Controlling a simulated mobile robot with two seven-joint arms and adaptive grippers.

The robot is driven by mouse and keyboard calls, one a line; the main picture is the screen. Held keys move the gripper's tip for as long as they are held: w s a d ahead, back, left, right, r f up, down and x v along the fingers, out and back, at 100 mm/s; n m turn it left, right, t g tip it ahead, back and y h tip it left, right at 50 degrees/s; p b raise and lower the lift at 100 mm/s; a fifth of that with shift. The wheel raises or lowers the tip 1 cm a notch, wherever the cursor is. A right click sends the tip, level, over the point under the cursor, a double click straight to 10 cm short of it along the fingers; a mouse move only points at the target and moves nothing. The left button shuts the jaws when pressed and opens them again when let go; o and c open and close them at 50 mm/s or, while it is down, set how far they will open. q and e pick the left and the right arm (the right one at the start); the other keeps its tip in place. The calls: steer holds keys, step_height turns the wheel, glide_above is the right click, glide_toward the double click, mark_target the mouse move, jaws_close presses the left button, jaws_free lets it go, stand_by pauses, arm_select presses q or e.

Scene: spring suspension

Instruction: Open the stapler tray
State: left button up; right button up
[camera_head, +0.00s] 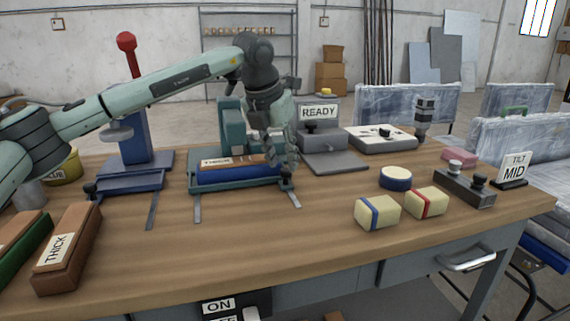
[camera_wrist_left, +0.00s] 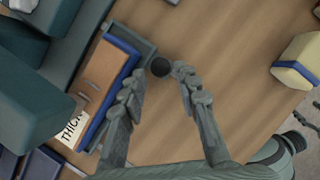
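The teal stapler (camera_head: 232,135) stands at the middle of the bench. Its tray (camera_head: 230,175) is blue and teal, sits at the stapler's front on two metal rails, and holds a brown block labelled THICK (camera_head: 238,160). A black knob (camera_head: 287,171) is at the tray's front right corner. My left gripper (camera_head: 282,150) points down over that corner. In the left wrist view, the left gripper (camera_wrist_left: 160,77) is open, with the black knob (camera_wrist_left: 160,67) between and just beyond its fingertips. Contact cannot be told. My right gripper is not in view.
A blue press (camera_head: 137,150) stands left of the stapler, and a grey unit with a READY sign (camera_head: 319,112) stands behind right. Brown THICK block (camera_head: 66,250) lies front left. Yellow blocks (camera_head: 378,212) lie right. The bench front before the rails is clear.

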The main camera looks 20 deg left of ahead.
arm_select(q)
steer(key=shift+x, duration=1.35)
steer(key=shift+r, duration=0.1)
jaws_close()
